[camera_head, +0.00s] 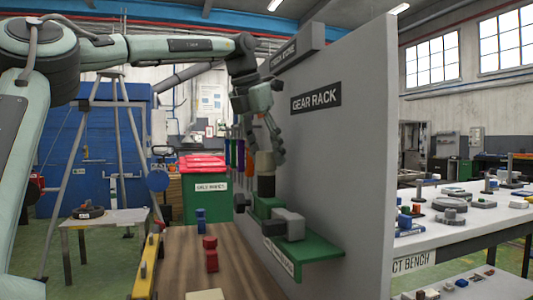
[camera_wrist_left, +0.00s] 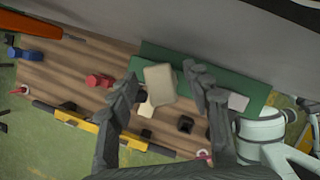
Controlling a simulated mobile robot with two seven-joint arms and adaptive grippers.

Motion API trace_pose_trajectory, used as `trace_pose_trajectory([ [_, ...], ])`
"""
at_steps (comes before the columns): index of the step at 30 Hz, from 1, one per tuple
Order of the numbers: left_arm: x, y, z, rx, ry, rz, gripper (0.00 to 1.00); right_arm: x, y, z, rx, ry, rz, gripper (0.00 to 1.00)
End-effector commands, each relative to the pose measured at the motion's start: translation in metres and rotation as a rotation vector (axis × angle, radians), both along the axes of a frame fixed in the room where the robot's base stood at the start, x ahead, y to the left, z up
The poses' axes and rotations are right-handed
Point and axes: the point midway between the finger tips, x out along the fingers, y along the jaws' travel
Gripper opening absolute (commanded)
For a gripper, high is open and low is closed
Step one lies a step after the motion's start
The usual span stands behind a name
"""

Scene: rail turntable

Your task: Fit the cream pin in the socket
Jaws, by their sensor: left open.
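The cream pin (camera_head: 264,163) stands upright above the green shelf in the head view, with a darker grey part directly under it. In the left wrist view the pin (camera_wrist_left: 160,84) shows as a cream block between the spread fingers. My left gripper (camera_head: 274,146) reaches down from above beside the grey panel, its fingers around the pin's upper end. It is open, with visible gaps to the pin in the left wrist view (camera_wrist_left: 165,88). A dark square block (camera_wrist_left: 185,125) lies on the wooden bench; I cannot tell whether it is the socket. My right gripper is not in view.
The upright grey panel (camera_head: 350,150) stands close right of my left gripper. The green shelf (camera_head: 318,247) carries grey blocks (camera_head: 290,222). Red (camera_head: 210,255) and blue (camera_head: 201,220) pieces stand on the wooden bench (camera_head: 180,262). A yellow bar (camera_wrist_left: 100,128) runs along the bench edge.

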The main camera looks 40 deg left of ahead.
Motion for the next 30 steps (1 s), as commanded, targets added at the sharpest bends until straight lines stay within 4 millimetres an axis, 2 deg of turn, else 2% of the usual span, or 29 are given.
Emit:
trace_pose_trajectory([
  [4, -0.001, 0.0, 0.002, 0.0, 0.001, 0.0, 0.49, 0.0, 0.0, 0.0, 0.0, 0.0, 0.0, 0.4],
  [8, -0.006, 0.0, 0.015, 0.001, -0.002, 0.001, 0.49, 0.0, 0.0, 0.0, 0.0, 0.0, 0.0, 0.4],
  [15, -0.025, -0.001, 0.063, 0.002, -0.004, 0.002, 0.49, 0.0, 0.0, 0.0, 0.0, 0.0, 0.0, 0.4],
  [21, -0.039, -0.001, 0.095, 0.002, -0.001, 0.001, 0.49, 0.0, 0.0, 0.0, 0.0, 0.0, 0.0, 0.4],
  [25, -0.044, -0.001, 0.107, 0.0, -0.001, 0.001, 0.49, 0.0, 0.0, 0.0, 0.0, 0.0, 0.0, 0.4],
  [30, -0.046, -0.001, 0.111, 0.0, 0.0, -0.001, 0.49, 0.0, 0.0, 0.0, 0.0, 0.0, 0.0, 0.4],
])
